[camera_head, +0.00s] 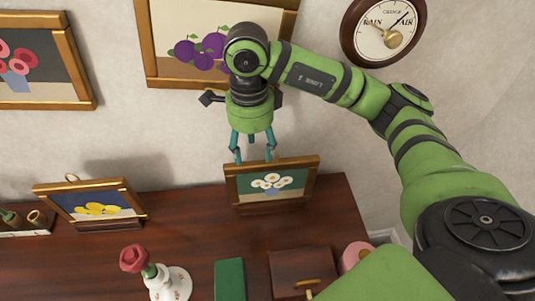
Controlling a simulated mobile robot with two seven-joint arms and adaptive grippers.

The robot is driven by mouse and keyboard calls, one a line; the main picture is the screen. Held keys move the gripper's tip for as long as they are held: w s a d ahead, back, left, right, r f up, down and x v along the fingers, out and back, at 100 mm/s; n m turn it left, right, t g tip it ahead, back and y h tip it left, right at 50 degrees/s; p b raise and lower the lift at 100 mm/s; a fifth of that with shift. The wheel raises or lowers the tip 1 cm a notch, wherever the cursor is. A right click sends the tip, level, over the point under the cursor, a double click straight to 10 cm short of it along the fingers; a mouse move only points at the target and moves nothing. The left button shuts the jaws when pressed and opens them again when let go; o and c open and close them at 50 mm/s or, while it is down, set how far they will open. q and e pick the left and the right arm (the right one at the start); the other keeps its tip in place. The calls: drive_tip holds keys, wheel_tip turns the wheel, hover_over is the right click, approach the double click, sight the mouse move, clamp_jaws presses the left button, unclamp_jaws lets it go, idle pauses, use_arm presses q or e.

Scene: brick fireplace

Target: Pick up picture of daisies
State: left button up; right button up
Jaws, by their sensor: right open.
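The picture of daisies (288,186) is a small gold-framed picture with white flowers on a green ground. It stands upright on the dark wooden surface, near the wall. My right gripper (254,153) points down just above and behind its top edge, with its teal fingers spread apart. The fingertips are close to the left half of the top edge; I cannot tell whether they touch it. No part of the picture is seen between the fingers. My left gripper is not in view.
A gold-framed picture of lemons (112,208) stands to the left on the wooden surface (190,207). In front are a white vase with a red rose (171,284), a green book (229,278) and a brown box (301,267). Plum picture (165,30) and barometer (386,30) hang behind.

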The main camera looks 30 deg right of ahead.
sight(254, 165)
drive_tip(key=shift+w, duration=0.15)
drive_tip(key=shift+f, duration=0.1)
drive_tip(key=shift+s+a+f+p, duration=0.1)
drive_tip(key=shift+s+f+p, duration=0.2)
drive_tip(key=shift+f+p, duration=0.3)
drive_tip(key=shift+s+f+p, duration=0.25)
drive_tip(key=shift+f+p, duration=0.25)
drive_tip(key=shift+f, duration=0.05)
wheel_tip(254, 165, down, 4)
drive_tip(key=shift+w+r+p, duration=0.15)
drive_tip(key=shift+p, duration=0.5)
drive_tip(key=shift+f, duration=0.2)
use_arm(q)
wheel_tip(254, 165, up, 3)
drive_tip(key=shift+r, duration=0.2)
use_arm(e)
clamp_jaws()
